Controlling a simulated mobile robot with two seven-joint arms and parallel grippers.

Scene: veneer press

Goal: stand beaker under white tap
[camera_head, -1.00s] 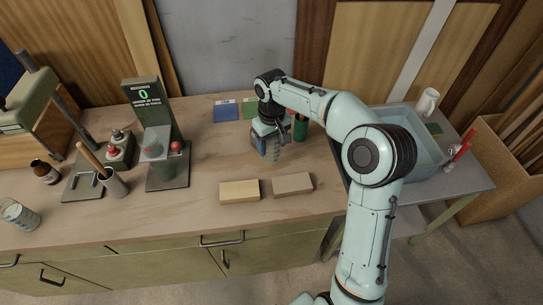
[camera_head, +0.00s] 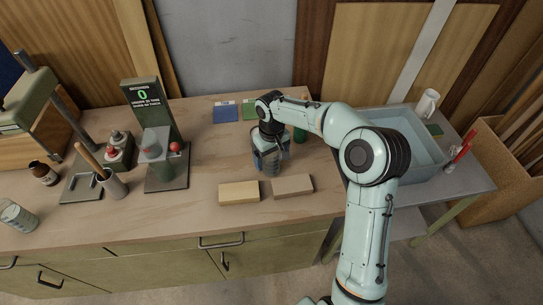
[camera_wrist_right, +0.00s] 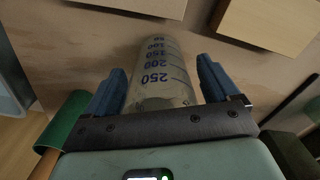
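A clear beaker (camera_head: 270,167) with blue graduations stands on the bench under my right gripper (camera_head: 272,152). In the right wrist view the beaker (camera_wrist_right: 162,75) lies between the two blue fingers of the gripper (camera_wrist_right: 162,88), with its 250 mark nearest me. The fingers are open, with a slim gap showing on the right side; the arm hides part of the beaker in the head view. A second beaker (camera_head: 17,214) stands at the far left of the bench. I cannot single out a white tap with certainty. My left gripper is out of view.
Two wood blocks (camera_head: 239,191) (camera_head: 292,184) lie just in front of the beaker. A grey basin (camera_head: 428,160) is right.

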